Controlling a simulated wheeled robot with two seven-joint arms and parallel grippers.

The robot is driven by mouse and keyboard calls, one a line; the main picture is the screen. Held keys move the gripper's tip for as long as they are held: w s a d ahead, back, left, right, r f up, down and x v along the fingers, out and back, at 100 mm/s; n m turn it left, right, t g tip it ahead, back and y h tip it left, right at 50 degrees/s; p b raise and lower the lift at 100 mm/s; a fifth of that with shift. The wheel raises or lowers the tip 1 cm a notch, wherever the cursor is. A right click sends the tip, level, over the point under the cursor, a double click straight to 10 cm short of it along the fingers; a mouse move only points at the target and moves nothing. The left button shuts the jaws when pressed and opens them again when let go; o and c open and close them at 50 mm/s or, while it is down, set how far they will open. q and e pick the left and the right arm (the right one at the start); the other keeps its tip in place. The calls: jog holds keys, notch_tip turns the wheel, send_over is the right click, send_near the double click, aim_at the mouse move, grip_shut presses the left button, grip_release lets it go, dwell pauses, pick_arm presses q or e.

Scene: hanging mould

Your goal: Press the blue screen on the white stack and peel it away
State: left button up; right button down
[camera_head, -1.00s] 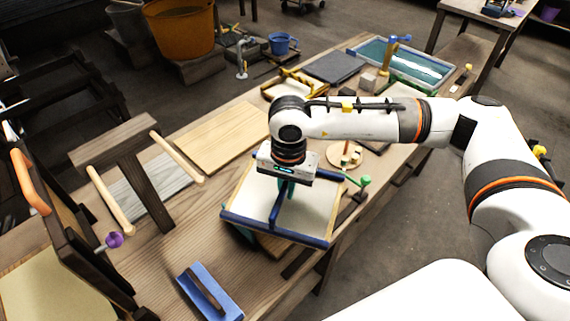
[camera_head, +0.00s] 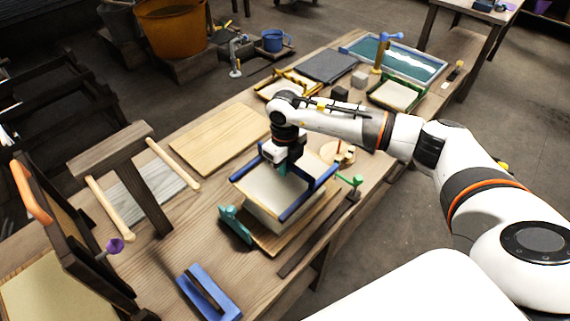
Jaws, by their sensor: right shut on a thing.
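The blue screen (camera_head: 311,197) is a blue-edged frame with a pale face, in the middle of the head view. It lies over the white stack (camera_head: 270,213), whose pale side shows below the frame's front edge. Whether frame and stack touch all round I cannot tell. The stack stands on a wooden board on the bench. My right gripper (camera_head: 284,163) comes down from above and is shut on the blue screen towards its far side; the fingertips are partly hidden. My left gripper is not in view.
A teal clamp (camera_head: 236,226) stands at the board's left front and a green-handled one (camera_head: 351,186) at its right. A blue block with a dark handle (camera_head: 208,292) lies in front. A bare wooden board (camera_head: 219,139) lies to the left. Wooden frames stand at far left.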

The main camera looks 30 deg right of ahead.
jog(key=shift+f+b, duration=0.65)
jog(key=shift+f, duration=0.35)
jog(key=shift+f+b, duration=1.7)
jog(key=shift+f, duration=1.05)
jog(key=shift+f+b, duration=0.7)
jog(key=shift+f, duration=0.1)
jog(key=shift+s+f, duration=0.1)
jog(key=shift+r, duration=0.25)
jog(key=shift+r+p, duration=1.35)
jog(key=shift+r, duration=0.6)
jog(key=shift+r+p, duration=1.55)
jog(key=shift+r, duration=1.1)
